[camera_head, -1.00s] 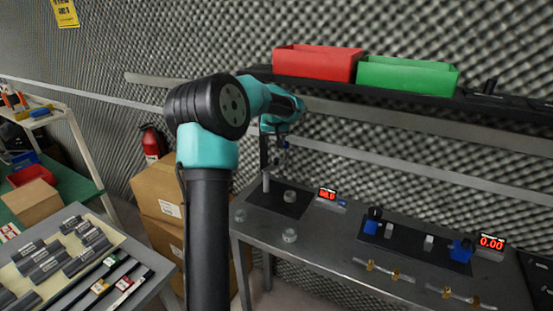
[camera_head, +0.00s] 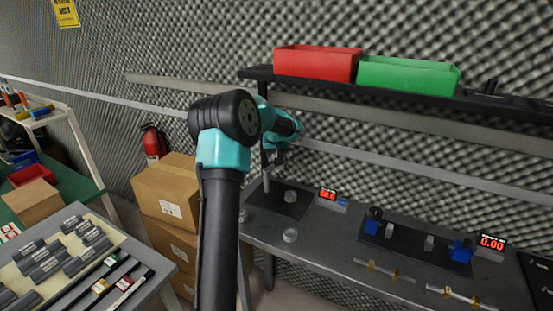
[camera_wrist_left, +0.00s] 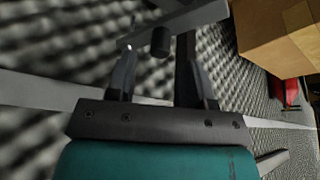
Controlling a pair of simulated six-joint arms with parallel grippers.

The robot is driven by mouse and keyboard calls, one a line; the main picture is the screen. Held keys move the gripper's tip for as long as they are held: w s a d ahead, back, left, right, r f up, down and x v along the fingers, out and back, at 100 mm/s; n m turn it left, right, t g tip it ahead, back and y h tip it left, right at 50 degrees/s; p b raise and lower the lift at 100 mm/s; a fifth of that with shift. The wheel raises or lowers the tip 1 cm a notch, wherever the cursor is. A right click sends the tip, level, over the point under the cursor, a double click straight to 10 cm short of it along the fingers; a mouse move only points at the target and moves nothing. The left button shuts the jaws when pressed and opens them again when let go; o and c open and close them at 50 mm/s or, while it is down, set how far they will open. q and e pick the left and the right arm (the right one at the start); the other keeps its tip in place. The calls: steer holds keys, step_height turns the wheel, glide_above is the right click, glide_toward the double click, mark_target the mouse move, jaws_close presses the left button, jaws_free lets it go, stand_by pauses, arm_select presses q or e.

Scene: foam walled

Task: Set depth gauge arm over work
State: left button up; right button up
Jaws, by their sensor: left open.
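The depth gauge stands at the left end of the grey bench. Its thin post (camera_head: 266,183) rises from a dark plate (camera_head: 284,207), and my left wrist hides its upper part. A small round grey workpiece (camera_head: 291,196) sits on the plate. In the left wrist view a grey bar with a black knob (camera_wrist_left: 160,42), apparently the gauge arm, crosses just ahead of my fingertips. My left gripper (camera_wrist_left: 158,64) is open, with one finger each side of the knob and a dark post behind. Contact cannot be told. In the head view the left gripper (camera_head: 277,156) is small beside the post.
A red bin (camera_head: 318,64) and a green bin (camera_head: 408,76) stand on the shelf above the bench. Another round piece (camera_head: 290,235) lies in front of the plate. A red display (camera_head: 328,195) stands right of it. Cardboard boxes (camera_head: 166,190) are stacked at left.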

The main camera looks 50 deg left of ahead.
arm_select(q)
steer(key=shift+x, duration=1.4)
steer(key=shift+c, duration=0.2)
jaws_close()
